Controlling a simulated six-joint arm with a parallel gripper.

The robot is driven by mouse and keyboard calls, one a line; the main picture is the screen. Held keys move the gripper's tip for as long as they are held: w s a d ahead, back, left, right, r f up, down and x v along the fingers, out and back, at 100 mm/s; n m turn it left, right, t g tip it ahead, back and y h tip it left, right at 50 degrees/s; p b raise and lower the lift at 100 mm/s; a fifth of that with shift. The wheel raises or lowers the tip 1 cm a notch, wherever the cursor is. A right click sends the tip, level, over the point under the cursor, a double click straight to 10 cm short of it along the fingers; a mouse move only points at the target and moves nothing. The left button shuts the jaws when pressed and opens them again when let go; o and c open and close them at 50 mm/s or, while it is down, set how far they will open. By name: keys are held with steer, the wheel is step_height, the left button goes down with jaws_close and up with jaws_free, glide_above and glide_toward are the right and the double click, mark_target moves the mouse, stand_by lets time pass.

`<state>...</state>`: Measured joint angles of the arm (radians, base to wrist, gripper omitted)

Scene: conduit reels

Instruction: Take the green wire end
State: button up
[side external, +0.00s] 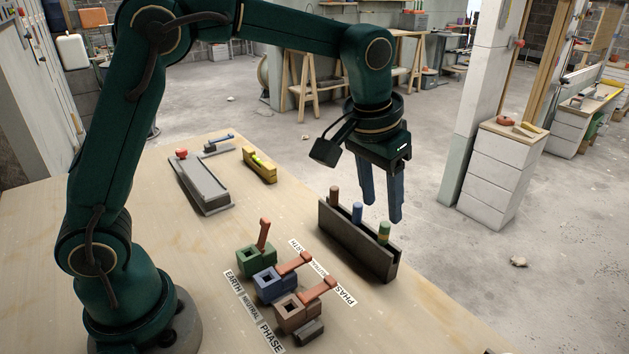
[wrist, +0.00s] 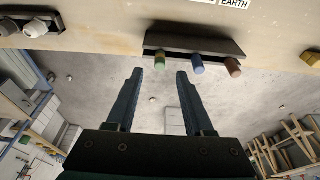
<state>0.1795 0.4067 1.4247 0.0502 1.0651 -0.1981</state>
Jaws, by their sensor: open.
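The green wire end (side external: 384,231), with a yellowish band, stands upright at the near right end of a dark grey holder (side external: 345,243). A blue wire end (side external: 357,212) and a brown wire end (side external: 334,195) stand in the same holder. My gripper (side external: 383,208) is open and empty, pointing down, close to the holder on its far side. In the wrist view my gripper (wrist: 168,72) has its fingers apart, and the green wire end (wrist: 159,60) shows beyond the tips, between them. The blue end (wrist: 198,64) and brown end (wrist: 233,67) lie to its right.
Green, blue and brown terminal blocks (side external: 272,284) with orange levers stand left of the holder, beside EARTH, NEUTRAL and PHASE labels. A yellow level (side external: 259,165) and a grey tool with a red knob (side external: 201,186) lie farther back. The table edge runs just behind the holder.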

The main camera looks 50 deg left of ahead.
mark_target(383, 225)
steer(key=shift+x, duration=2.7)
jaws_close()
steer(key=shift+w+v, duration=0.25)
steer(key=shift+v, duration=0.7)
steer(key=shift+w+r+v, duration=0.1)
steer(key=shift+w+v, duration=0.2)
steer(key=shift+v, duration=0.85)
steer(key=shift+w+r+v, duration=0.1)
steer(key=shift+w+v, duration=0.15)
steer(key=shift+v, duration=0.9)
steer(key=shift+w+v, duration=0.3)
steer(key=shift+v, duration=0.85)
